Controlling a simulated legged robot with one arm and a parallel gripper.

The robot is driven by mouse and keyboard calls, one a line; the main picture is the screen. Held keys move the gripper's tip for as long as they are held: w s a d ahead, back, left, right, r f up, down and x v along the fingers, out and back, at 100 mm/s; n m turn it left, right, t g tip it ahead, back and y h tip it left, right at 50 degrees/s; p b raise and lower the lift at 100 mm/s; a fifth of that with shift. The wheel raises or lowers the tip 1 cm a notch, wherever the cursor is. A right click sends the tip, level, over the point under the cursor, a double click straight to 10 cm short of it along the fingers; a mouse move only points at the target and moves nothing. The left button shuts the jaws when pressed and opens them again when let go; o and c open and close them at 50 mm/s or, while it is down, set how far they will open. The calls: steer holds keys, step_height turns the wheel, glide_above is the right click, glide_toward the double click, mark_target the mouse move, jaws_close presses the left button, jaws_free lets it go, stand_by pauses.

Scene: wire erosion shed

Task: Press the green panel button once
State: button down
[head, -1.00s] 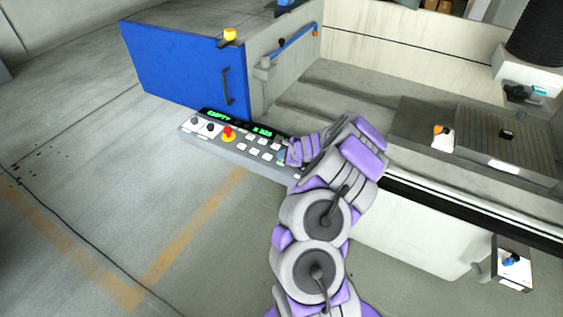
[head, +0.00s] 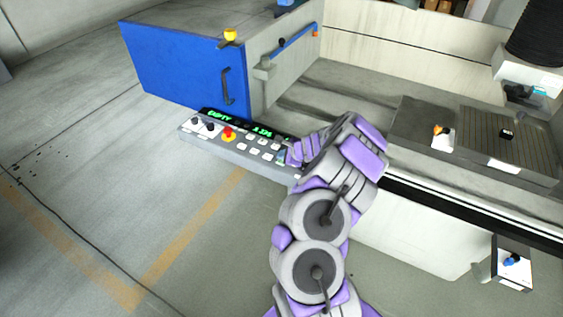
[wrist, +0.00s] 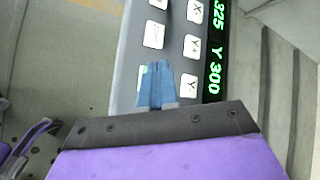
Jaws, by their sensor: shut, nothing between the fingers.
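The control panel (head: 228,154) is a grey slanted console with white keys and green readouts, in front of the blue door. My gripper (head: 284,158) is over its right end, with my arm hiding part of that end. In the wrist view the blue fingers of my gripper (wrist: 157,84) are together and empty, over the panel's face. A small green patch, apparently the green button (wrist: 144,71), shows at the left of the fingertips; the fingers hide the rest. I cannot tell whether the tips touch it.
White keys (wrist: 154,34) marked with axis letters lie close to the fingers. The blue door (head: 185,65) stands behind. The floor at left is clear.

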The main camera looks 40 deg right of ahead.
steer(key=shift+f, duration=0.15)
steer(key=shift+f, duration=0.15)
steer(key=shift+f+b, duration=0.4)
stand_by(0.7)
steer(key=shift+r, duration=0.1)
steer(key=shift+r+p, duration=0.75)
steer(key=shift+r+p, duration=2.15)
steer(key=shift+r, duration=0.3)
steer(key=shift+a, duration=0.1)
